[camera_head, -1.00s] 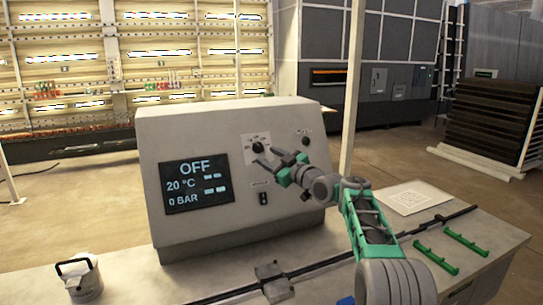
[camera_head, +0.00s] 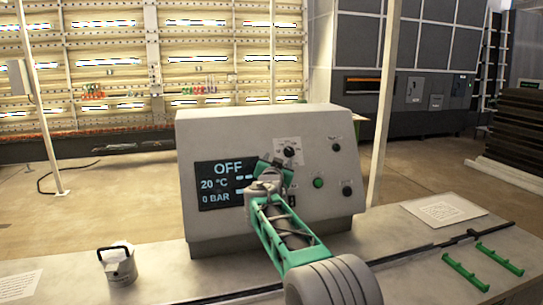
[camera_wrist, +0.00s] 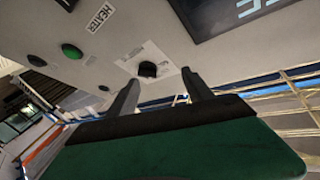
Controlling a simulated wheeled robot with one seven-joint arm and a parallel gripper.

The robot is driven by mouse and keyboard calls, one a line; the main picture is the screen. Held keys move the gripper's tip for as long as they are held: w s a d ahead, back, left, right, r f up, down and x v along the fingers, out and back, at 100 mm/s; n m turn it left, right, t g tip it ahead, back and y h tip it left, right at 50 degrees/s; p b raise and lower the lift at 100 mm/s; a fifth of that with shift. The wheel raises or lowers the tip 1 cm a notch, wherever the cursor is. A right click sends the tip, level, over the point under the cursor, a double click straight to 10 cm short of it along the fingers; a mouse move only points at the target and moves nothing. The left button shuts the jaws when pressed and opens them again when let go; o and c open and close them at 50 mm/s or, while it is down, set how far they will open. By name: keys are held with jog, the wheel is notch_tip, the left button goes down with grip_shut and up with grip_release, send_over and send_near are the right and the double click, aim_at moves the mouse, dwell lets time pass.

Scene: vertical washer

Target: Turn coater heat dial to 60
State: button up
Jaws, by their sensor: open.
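A grey sloped control box (camera_head: 225,130) stands on the bench. Its screen (camera_head: 222,185) reads OFF, 20 °C and 0 BAR. A black dial (camera_head: 289,151) sits on a white scale plate right of the screen; its setting is too small to read. My gripper (camera_head: 277,166) is just below and left of this dial, partly covering the screen's right edge. In the wrist view, the open, empty gripper (camera_wrist: 160,79) points at the panel. The black dial (camera_wrist: 147,69) appears beyond and roughly between the fingertips, apparently not gripped. A HEATER label (camera_wrist: 100,17) shows near a green button (camera_wrist: 72,51).
The panel also has the green button (camera_head: 318,182), a black knob (camera_head: 347,190) and a small upper-right knob (camera_head: 336,147). A lidded metal pot (camera_head: 118,265) stands on the bench at left. Green brackets (camera_head: 480,263) and a paper sheet (camera_head: 443,210) lie at right.

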aim_at(290, 152)
jog(key=w+d+m+p, duration=0.1)
jog(key=w+m, duration=0.1)
jog(key=w+d+m+h+p, duration=0.1)
jog(key=w+d+m+p, duration=0.3)
jog(key=shift+w+r, duration=0.25)
jog(key=shift+r, duration=0.1)
jog(key=shift+w+f, duration=0.15)
jog(key=shift+w, duration=0.1)
jog(key=shift+c, duration=0.6)
grip_shut()
